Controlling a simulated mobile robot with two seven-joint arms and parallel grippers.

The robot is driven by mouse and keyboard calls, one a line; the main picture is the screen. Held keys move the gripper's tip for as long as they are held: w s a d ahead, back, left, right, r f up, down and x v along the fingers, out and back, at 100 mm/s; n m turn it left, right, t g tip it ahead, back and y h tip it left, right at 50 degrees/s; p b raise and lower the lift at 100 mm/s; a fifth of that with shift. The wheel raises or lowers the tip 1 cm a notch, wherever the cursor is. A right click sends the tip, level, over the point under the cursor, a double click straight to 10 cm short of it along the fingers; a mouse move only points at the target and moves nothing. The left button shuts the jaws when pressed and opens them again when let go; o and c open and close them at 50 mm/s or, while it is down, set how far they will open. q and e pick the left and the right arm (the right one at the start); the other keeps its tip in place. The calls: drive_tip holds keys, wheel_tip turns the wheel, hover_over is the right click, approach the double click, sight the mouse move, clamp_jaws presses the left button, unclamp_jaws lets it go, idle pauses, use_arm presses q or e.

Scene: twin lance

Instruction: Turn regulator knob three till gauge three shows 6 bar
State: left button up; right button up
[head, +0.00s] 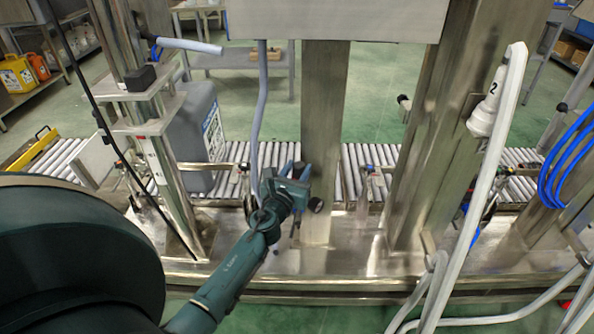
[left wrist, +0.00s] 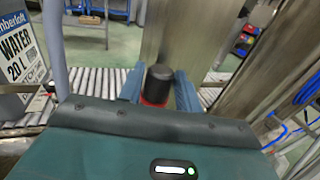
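My left gripper (head: 297,172) reaches in from the lower left and is in front of the central steel post. In the left wrist view its two blue-grey fingers (left wrist: 160,84) stand apart, one on each side of a black knob (left wrist: 158,82) with a red part below it. A narrow gap shows at the right finger; I cannot tell whether the left finger touches. No number shows on this knob. A small black round part (head: 316,205) shows just right of the gripper in the head view. No gauge face is readable. My right gripper is out of view.
A steel post (head: 325,110) stands close behind the gripper, and a wider one (head: 432,130) to its right. A grey hose (head: 262,100) hangs close to its left. A white hose (head: 480,190) hangs at right.

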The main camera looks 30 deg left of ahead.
use_arm(q)
drive_tip(key=c, duration=0.6)
drive_tip(key=shift+o, duration=0.2)
drive_tip(key=shift+a+m+h, duration=0.1)
drive_tip(key=shift+m+h, duration=0.3)
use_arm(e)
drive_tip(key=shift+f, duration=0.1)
